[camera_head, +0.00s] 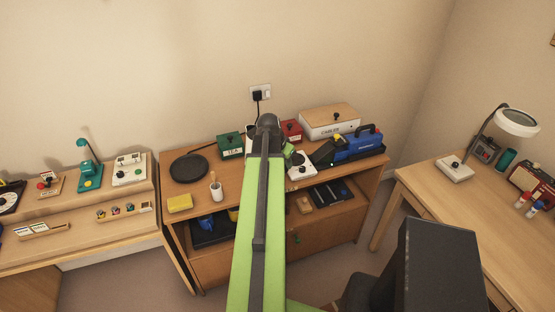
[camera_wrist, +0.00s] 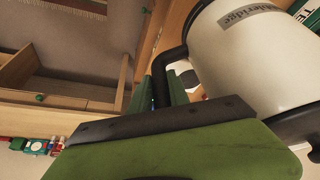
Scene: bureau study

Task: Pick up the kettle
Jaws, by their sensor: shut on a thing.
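The kettle (camera_wrist: 252,58) fills the upper right of the wrist view. It is a white, rounded body with a grey name label and a black handle (camera_wrist: 170,57). My gripper (camera_wrist: 164,88) has its green fingers on either side of the handle and is shut on it. The kettle looks tilted in the wrist view, but I cannot tell whether it is truly tilted or clear of the surface. In the head view my arm hides nearly all of the kettle and the gripper.
The wooden cabinet (camera_head: 172,221) holds a black round plate (camera_head: 189,167), a yellow sponge (camera_head: 180,203), a white cup (camera_head: 216,192), a green tea box (camera_head: 231,145), a red box (camera_head: 291,131), a white bin with wooden lid (camera_head: 330,122) and a blue case (camera_head: 359,145). A wall socket (camera_head: 260,91) is behind.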

